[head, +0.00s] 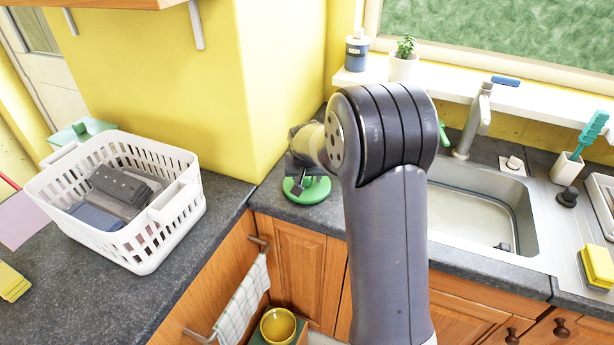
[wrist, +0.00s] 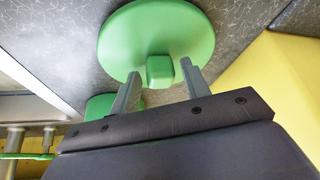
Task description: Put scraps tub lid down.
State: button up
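The green round lid (head: 308,191) is at the counter corner by the yellow wall, under my gripper, and appears to lie flat on the dark worktop. In the wrist view the lid (wrist: 125,45) shows its square knob (wrist: 160,70) towards me. My gripper (wrist: 161,73) has its two grey fingers apart, one on each side of the knob, with a visible gap on both sides. In the head view my gripper (head: 303,172) is partly hidden by my wrist. Another green object (wrist: 100,106), possibly the tub, shows behind the left finger, mostly hidden.
A white basket (head: 150,238) with dark items stands on the left counter, a teal container (head: 82,130) behind it. The yellow wall (head: 285,75) rises close to the lid. The sink (head: 480,215) and tap (head: 478,120) are to the right.

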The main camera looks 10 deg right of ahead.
jog(key=shift+o, duration=1.2)
jog(key=shift+r, duration=0.1)
jog(key=shift+r, duration=0.2)
jog(key=v, duration=1.1)
jog(key=shift+s+r+b, duration=0.25)
jog(key=shift+r+b, duration=0.05)
jog(key=shift+b, duration=0.1)
jog(key=shift+c, duration=0.6)
